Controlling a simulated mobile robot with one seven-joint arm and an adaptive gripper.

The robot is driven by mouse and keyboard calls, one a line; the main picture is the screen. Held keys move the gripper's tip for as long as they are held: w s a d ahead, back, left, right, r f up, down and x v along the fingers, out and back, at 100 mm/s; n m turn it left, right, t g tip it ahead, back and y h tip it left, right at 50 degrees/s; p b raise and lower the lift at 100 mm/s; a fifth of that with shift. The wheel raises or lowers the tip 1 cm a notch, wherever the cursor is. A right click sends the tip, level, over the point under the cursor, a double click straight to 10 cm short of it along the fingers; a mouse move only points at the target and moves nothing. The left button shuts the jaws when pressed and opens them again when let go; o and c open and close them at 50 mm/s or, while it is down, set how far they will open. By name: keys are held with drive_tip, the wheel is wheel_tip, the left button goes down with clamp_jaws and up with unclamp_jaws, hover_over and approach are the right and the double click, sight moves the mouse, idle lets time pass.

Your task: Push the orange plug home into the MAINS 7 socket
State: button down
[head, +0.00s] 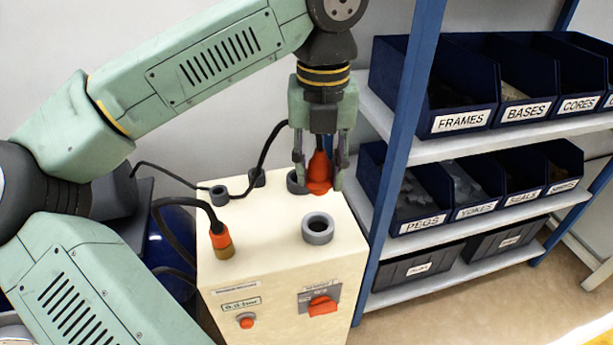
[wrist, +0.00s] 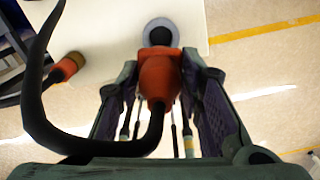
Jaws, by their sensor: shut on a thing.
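My gripper (head: 318,172) is shut on an orange plug (head: 319,186), with a finger on either side. The plug points down above the cream cabinet, and a black cable runs from its top. In the wrist view the orange plug (wrist: 159,76) lies between the fingers, and a grey ring socket (wrist: 148,24) with a dark centre shows just beyond its end. In the head view a grey ring socket (head: 317,237) stands clear at the front right of the cabinet top. Its hole looks empty. I cannot read MAINS 7 on any socket.
The cream cabinet (head: 270,255) carries more grey rings (head: 219,196) towards the back. A second orange plug (head: 220,240) with a brass-coloured end is at its left. A blue shelf rack (head: 404,130) with labelled bins stands close on the right. Black cables loop left of my gripper.

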sight(319, 193)
drive_tip(key=shift+f+b, duration=1.9)
drive_tip(key=shift+f, duration=0.8)
drive_tip(key=shift+w+f+b, duration=0.1)
drive_tip(key=shift+f+b, duration=0.55)
drive_tip(key=shift+f, duration=0.2)
drive_tip(key=shift+f+b, duration=1.4)
drive_tip(key=shift+b, duration=0.1)
drive_tip(key=c, duration=1)
unclamp_jaws()
drive_tip(key=shift+c, duration=0.2)
drive_tip(key=shift+o, duration=1)
